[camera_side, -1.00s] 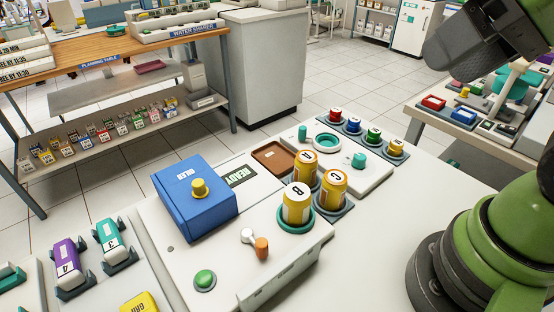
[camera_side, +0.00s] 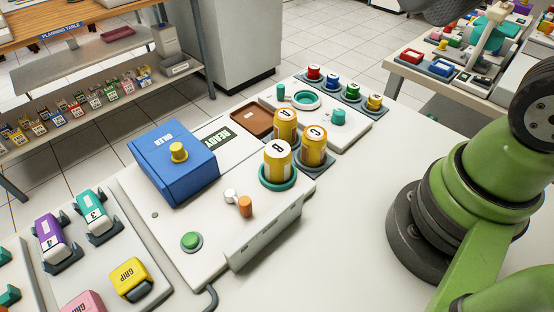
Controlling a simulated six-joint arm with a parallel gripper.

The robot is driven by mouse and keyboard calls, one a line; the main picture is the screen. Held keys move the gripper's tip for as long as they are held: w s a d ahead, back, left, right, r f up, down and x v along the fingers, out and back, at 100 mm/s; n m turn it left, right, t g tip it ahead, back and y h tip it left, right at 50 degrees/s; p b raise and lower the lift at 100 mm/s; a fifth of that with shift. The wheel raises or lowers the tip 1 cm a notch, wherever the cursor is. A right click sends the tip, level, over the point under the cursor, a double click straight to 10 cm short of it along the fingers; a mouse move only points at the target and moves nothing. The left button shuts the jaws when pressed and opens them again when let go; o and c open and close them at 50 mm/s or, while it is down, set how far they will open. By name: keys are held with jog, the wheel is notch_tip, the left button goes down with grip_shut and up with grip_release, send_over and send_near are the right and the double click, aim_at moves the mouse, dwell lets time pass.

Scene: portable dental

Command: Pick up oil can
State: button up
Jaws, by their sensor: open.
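The can marked B (camera_side: 277,162) stands upright in a teal ring (camera_side: 277,184). The can marked C (camera_side: 312,148) is to its right on a grey holder, and a third yellow can (camera_side: 285,124) stands behind them. I cannot tell which is the oil can. A blue box (camera_side: 175,172) marked OILER, with a yellow knob on top, sits to their left. No can is held.
A brown tray (camera_side: 252,119) and an empty teal ring (camera_side: 306,99) are behind the cans. Red, blue, green and yellow capped pots stand at the back. A green button (camera_side: 191,242) and an orange-tipped lever (camera_side: 245,206) are in front. The white surface right of the cans is clear.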

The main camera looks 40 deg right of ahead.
jog(key=o, duration=0.5)
jog(key=n+g+h, duration=0.1)
jog(key=g+h, duration=0.1)
jog(key=g, duration=0.5)
send_over(276, 147)
jog(key=f, duration=1.6)
jog(key=shift+w+d+f, duration=0.15)
jog(key=shift+w+d, duration=0.05)
jog(key=shift+w, duration=0.1)
notch_tip(276, 147, down, 5)
jog(key=shift+a+f, duration=0.15)
jog(key=shift+f, duration=0.05)
jog(key=shift+s+f, duration=0.15)
jog(key=shift+f, duration=1.25)
jog(key=shift+s+f, duration=0.15)
jog(key=shift+f, duration=1.25)
